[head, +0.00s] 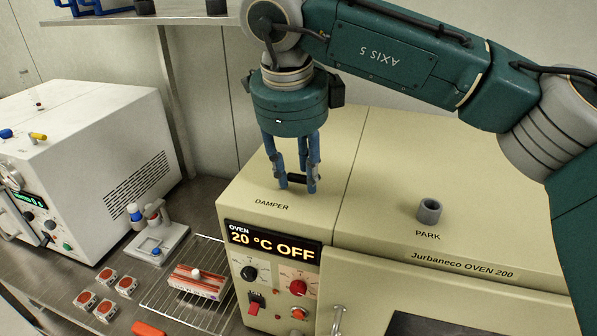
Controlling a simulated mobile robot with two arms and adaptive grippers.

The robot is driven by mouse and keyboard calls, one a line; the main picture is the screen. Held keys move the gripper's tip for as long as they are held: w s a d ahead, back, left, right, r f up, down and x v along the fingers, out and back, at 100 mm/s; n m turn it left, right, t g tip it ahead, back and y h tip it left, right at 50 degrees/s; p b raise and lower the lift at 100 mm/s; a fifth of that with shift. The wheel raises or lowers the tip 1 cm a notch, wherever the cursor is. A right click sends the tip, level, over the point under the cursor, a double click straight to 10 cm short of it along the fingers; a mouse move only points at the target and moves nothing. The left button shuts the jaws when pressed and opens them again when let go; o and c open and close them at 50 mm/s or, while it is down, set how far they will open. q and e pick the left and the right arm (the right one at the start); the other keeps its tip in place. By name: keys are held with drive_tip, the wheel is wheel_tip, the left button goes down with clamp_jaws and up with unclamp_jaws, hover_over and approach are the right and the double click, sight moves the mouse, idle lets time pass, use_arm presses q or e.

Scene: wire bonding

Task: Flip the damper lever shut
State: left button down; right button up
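My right gripper (298,186) points straight down over the left part of the oven's cream top, just behind the printed DAMPER label (271,204). Its blue fingers stand apart. A short dark bar (297,178) shows between the fingertips; it may be the damper lever, but the fingers hide most of it. I cannot tell whether the fingers press on it. The oven (430,180) has a display reading "20 °C OFF". My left gripper is not in view.
A grey hollow cylinder (429,211) stands by the PARK label on the oven top. A wire rack (160,295) with a striped box (198,281) lies left of the oven. A white machine (90,150) stands further left. A shelf (140,20) hangs at upper left.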

drive_tip(key=shift+r, duration=0.1)
drive_tip(key=v, duration=1.1)
drive_tip(key=shift+s+r, duration=0.15)
drive_tip(key=shift+r, duration=0.25)
